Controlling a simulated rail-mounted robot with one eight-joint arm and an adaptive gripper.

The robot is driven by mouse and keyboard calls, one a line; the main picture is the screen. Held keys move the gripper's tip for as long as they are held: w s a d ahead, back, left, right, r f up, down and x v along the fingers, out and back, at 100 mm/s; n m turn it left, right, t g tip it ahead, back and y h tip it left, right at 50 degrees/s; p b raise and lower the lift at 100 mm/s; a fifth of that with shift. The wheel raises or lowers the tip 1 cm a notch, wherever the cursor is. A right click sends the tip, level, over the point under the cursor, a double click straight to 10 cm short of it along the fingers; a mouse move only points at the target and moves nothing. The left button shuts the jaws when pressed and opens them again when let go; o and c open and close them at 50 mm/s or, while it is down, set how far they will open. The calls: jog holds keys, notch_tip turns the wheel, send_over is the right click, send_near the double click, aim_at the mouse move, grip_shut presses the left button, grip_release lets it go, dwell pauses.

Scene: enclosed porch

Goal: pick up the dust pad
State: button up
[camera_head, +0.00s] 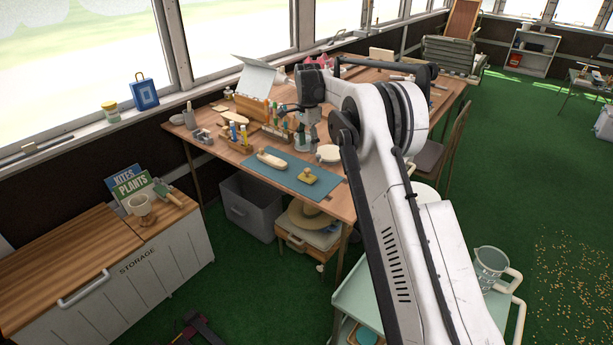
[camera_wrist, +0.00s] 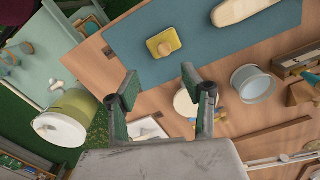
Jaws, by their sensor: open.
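A small yellow pad with a tan grip on top, which looks like the dust pad (camera_head: 307,177), lies on the blue mat (camera_head: 289,174) near the front edge of the workbench. In the wrist view the dust pad (camera_wrist: 164,43) lies on the mat (camera_wrist: 140,60) beyond my fingertips, with clear space around it. My gripper (camera_wrist: 160,86) is open and empty, its two fingers wide apart below the pad in that picture. In the head view my wrist is above the bench, behind the mat, and the fingers are hard to make out.
A long pale rounded piece (camera_head: 273,160) lies on the same mat. A white round dish (camera_head: 328,153) stands right of the mat. A wooden rack with small bottles (camera_head: 240,133) is behind it. A clear round container (camera_wrist: 254,84) shows at right in the wrist view.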

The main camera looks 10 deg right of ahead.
aim_at(306, 170)
notch_tip(306, 170, down, 7)
jog(key=shift+f, duration=0.2)
jog(key=shift+w+a+f, duration=0.1)
jog(key=shift+w+f, duration=0.1)
jog(key=shift+f, duration=1.15)
jog(key=shift+w+a+f, duration=0.1)
jog(key=shift+w+f, duration=0.05)
jog(key=shift+f, duration=1.15)
grip_shut()
